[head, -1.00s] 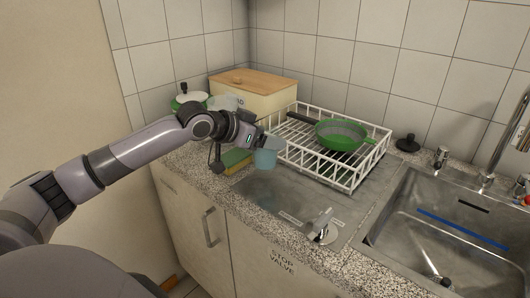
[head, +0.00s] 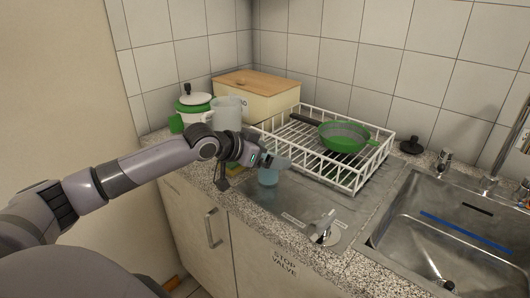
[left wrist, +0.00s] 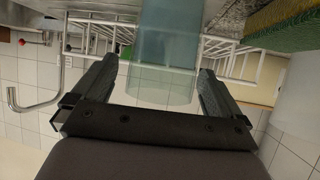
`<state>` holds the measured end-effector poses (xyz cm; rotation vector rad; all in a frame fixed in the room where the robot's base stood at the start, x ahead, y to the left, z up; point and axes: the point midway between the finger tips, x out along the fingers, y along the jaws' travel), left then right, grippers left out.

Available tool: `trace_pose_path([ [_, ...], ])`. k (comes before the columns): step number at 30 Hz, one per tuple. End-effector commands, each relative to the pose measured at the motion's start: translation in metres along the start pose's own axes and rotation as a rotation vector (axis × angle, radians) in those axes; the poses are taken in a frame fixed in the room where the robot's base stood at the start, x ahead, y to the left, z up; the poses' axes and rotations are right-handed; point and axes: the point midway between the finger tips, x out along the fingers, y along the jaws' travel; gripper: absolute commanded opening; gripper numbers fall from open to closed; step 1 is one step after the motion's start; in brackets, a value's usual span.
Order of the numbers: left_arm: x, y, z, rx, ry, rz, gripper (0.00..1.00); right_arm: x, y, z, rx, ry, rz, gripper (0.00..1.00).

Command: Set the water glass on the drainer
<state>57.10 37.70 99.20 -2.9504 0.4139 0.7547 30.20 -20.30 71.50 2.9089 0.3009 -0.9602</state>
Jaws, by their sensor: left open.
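The water glass (head: 268,177), a clear blue-tinted tumbler, is at the left end of the steel drainboard, in front of the drainer. I cannot tell whether its base touches the steel. The drainer (head: 350,184) is a white wire rack at the back of the counter. My left gripper (head: 280,161) is over the glass and hides its upper part. In the left wrist view the gripper (left wrist: 155,85) is open, with a finger on each side of the glass (left wrist: 165,50) and gaps showing beside it. My right gripper is not in view.
A green pan (head: 345,137) lies in the drainer, leaving its front-left part free. A sponge (head: 236,170) is partly hidden by my arm. A jug (head: 227,113), a white-and-green pot (head: 194,106) and a wood-lidded box (head: 262,97) stand behind. The tap (head: 322,226) and the sink (head: 450,235) are to the right.

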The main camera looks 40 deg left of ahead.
Motion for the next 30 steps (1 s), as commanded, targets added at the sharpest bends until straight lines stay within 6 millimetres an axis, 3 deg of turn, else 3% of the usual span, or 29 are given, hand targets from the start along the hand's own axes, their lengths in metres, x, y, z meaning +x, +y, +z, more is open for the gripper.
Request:
trace_pose_path([
  [5,-0.009,-0.001,-0.001,0.001,0.0,-0.002,1.0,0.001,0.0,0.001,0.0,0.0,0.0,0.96],
  [18,-0.063,0.0,0.0,0.006,-0.005,-0.001,1.0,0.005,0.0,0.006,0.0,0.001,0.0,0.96],
  [30,-0.089,-0.002,0.0,0.004,-0.003,-0.004,1.0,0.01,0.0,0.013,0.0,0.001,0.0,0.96],
])
